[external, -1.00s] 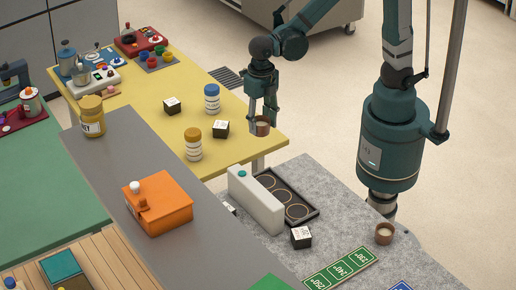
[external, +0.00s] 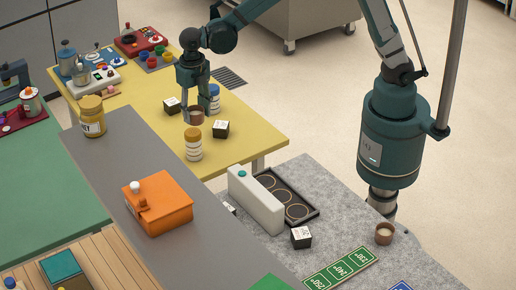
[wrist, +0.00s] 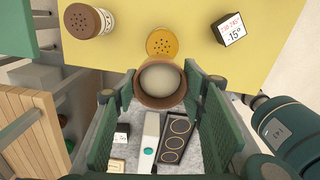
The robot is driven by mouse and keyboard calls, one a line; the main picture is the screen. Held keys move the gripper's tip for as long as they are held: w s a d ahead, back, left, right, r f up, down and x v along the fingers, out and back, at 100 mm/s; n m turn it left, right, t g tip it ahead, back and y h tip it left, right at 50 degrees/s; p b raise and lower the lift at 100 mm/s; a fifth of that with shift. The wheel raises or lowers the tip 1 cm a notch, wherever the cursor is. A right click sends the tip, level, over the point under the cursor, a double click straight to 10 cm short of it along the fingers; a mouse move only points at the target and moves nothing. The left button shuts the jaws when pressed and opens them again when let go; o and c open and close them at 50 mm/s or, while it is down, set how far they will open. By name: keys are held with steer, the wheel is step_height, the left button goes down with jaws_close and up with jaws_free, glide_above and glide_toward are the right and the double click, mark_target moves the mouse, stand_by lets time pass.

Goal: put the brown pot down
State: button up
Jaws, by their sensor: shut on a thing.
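My gripper (external: 197,112) is shut on a small brown pot (external: 196,118) over the yellow table (external: 252,128). In the wrist view the brown pot (wrist: 148,99) sits upright between the two green fingers, its pale inside facing the camera. Whether its base touches the table cannot be told. A mustard-lidded shaker (external: 193,148) stands just in front of it, a blue-lidded one (external: 213,101) close behind to the right. A black-and-white cube (external: 221,129) is to the right and another (external: 172,105) to the left. A second brown pot (external: 384,235) stands on the speckled grey counter (external: 345,210).
A white block (external: 255,200) and a dark tray with round wells (external: 290,205) lie on the grey counter. An orange box (external: 157,207) and a yellow-lidded jar (external: 92,118) stand on the grey shelf. The yellow table's right part is bare.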

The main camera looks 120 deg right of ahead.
steer(key=w+d+f+p, duration=0.1)
steer(key=w+d+f, duration=0.15)
steer(key=d, duration=0.65)
steer(key=w+d+f, duration=0.1)
steer(key=w+d, duration=0.3)
steer(key=d, duration=0.4)
steer(key=shift+s+f, duration=0.2)
steer(key=shift+f, duration=2.1)
steer(key=shift+f, duration=3.1)
steer(key=shift+a+f, duration=0.1)
steer(key=shift+f, duration=1.75)
steer(key=shift+f, duration=0.2)
